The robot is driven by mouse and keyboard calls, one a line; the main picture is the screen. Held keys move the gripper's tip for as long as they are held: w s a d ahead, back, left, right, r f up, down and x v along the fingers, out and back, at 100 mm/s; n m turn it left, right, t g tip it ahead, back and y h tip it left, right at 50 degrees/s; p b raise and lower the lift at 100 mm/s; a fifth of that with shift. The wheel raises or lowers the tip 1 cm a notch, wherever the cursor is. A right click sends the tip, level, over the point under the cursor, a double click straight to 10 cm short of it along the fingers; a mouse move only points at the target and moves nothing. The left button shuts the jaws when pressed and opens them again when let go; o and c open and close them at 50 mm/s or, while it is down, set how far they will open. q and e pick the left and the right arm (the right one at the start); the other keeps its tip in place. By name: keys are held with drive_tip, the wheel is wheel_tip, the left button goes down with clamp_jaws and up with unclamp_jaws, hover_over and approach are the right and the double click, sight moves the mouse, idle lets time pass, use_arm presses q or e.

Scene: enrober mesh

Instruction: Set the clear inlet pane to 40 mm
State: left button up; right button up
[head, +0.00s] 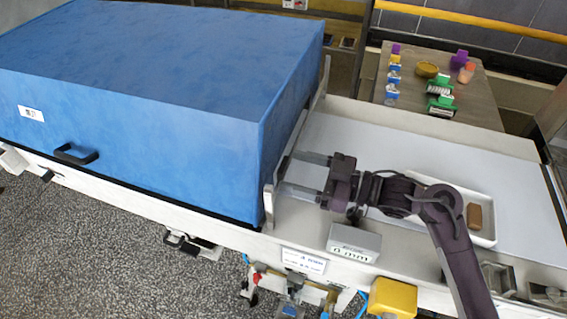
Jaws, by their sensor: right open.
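The clear inlet pane (287,153) seems to be at the right end of the blue enrober hood (180,90), between two pale upright posts. It is hard to make out, and I cannot tell its height. My right gripper (289,172) is open, its two fingers pointing left at the pane area near the front post (268,205). I cannot tell whether the fingers touch the pane. A grey box with a readout (354,243) stands on the front rail; its number is too small to read surely, though "mm" shows. My left gripper is out of view.
A white tray (484,228) holding a brown block (474,216) lies on the pale belt (420,145), partly behind my right arm. A yellow box (392,297) is on the front side. A table (455,110) behind holds several small coloured items. The belt's far part is clear.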

sight(286, 168)
drive_tip(key=shift+p+x, duration=0.35)
drive_tip(key=shift+x, duration=1.45)
drive_tip(key=shift+w, duration=0.1)
drive_tip(key=c, duration=1.4)
drive_tip(key=shift+o, duration=0.2)
wheel_tip(286, 168, up, 3)
drive_tip(key=p, duration=0.2)
drive_tip(key=shift+r+p, duration=0.25)
drive_tip(key=shift+p, duration=0.15)
drive_tip(key=shift+w+f, duration=0.1)
drive_tip(key=shift+c, duration=0.2)
drive_tip(key=o, duration=1.4)
drive_tip(key=shift+f, duration=0.2)
